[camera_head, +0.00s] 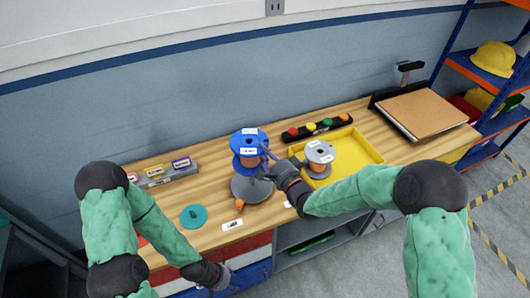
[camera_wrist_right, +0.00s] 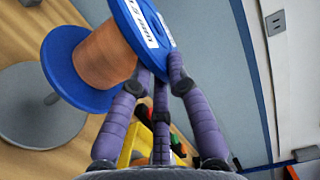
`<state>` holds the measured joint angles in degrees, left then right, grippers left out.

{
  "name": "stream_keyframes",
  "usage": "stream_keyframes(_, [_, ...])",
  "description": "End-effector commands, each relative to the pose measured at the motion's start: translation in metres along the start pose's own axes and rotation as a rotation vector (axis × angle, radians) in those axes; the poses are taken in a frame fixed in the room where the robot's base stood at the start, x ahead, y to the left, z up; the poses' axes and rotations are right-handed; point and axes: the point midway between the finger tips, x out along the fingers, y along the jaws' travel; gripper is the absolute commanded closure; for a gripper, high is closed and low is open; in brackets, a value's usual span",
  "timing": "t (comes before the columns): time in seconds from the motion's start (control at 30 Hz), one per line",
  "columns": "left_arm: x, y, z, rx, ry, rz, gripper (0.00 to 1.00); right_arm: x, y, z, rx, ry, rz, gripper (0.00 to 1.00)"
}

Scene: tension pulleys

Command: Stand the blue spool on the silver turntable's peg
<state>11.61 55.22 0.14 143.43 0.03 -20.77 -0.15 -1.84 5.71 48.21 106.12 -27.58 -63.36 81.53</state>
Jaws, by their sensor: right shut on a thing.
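The blue spool (camera_head: 249,141), with copper-coloured wire and white labels, is held by its upper flange in my right gripper (camera_head: 268,157). In the right wrist view the fingers are shut on the flange of the spool (camera_wrist_right: 107,52). The spool is roughly upright and over the silver turntable (camera_head: 252,190).
A grey spool (camera_head: 319,152) stands in the yellow tray (camera_head: 358,147) to the right. A teal disc (camera_head: 193,217) and an orange piece (camera_head: 239,204) lie nearer the front. A black rack (camera_head: 317,129) with coloured knobs and a grey labelled holder (camera_head: 168,174) stand at the back.

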Motion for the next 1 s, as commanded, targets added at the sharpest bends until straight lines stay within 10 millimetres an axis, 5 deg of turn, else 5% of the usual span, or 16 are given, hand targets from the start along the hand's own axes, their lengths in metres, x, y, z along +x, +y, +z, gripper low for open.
stream_keyframes(1.0, [0.026, -0.009, -0.001, 0.000, 0.000, 0.000, 0.61, 0.000, 0.025, -0.001, -0.002, 0.001, -0.006, 1.00])
